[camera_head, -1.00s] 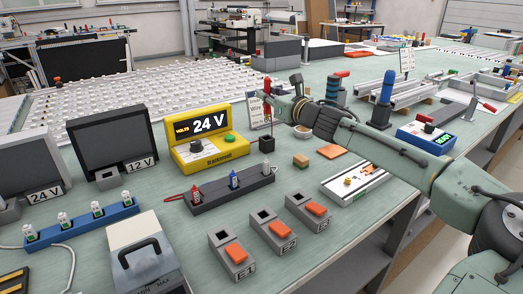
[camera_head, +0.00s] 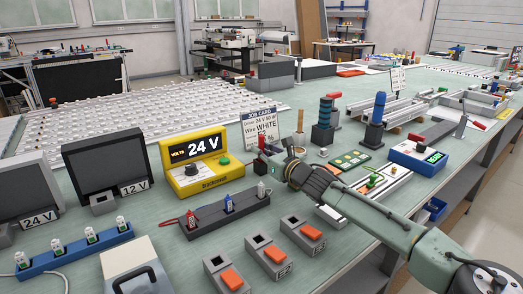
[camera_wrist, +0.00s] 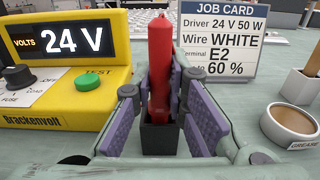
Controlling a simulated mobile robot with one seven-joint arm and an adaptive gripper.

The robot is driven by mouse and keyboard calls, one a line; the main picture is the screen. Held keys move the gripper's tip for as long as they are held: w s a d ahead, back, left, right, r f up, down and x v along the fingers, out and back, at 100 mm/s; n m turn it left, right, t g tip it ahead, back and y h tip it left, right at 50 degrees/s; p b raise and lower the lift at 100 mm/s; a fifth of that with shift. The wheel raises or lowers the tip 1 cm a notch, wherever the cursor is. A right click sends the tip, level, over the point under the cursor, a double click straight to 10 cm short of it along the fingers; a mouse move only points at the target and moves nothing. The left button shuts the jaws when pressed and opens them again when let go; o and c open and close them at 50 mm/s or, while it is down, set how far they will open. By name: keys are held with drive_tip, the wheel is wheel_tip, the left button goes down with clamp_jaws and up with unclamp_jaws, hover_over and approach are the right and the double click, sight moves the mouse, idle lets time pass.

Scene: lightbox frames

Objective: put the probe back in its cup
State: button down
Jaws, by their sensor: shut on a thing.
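The red probe (camera_wrist: 160,60) stands upright between the purple pads of my gripper (camera_wrist: 159,100), which is shut on it. The probe's lower end is inside the square black cup (camera_wrist: 159,140), and the front wall hides its tip. I cannot tell whether it touches the bottom. In the head view the red probe (camera_head: 262,142) shows at the end of my gripper (camera_head: 268,155), over the black cup (camera_head: 259,166), just right of the yellow meter.
The yellow voltmeter (camera_wrist: 55,60) reading 24 V is close on the left. A job card (camera_wrist: 219,40) stands behind. A grease pot (camera_wrist: 292,124) is on the right. A dark rack with several small terminals (camera_head: 228,210) lies in front.

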drive_tip(key=shift+f, duration=0.3)
drive_tip(key=c, duration=1.6)
unclamp_jaws()
drive_tip(key=shift+r, duration=0.1)
drive_tip(key=shift+r, duration=0.3)
drive_tip(key=b+v, duration=0.2)
drive_tip(key=v, duration=1)
drive_tip(key=shift+b, duration=0.35)
